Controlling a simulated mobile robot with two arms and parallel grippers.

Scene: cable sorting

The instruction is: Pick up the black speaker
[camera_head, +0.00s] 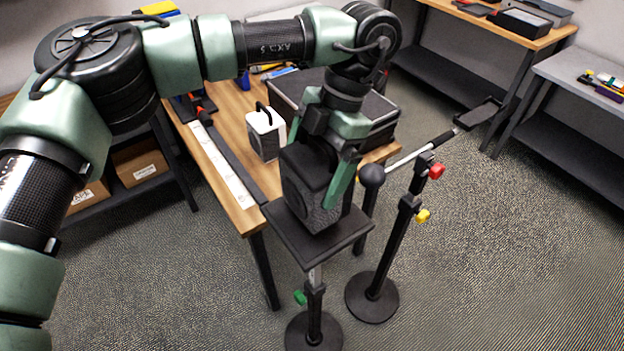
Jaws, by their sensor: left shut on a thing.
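The black speaker (308,192) is a dark box with a round cone on its front face. It stands upright on, or just over, the small black platform (338,243) of a stand; I cannot tell whether it touches. My left gripper (330,160) reaches down from above and is shut on the speaker, with one green finger along its right side. The other finger is mostly hidden by the wrist and the speaker. My right gripper is not in view.
A white speaker (266,132) and a large dark case (378,108) are on the wooden table (215,165) behind. A second stand (385,255) with a dark ball and a pole is close on the right. Shelves (465,75) line the back. The floor at right is clear.

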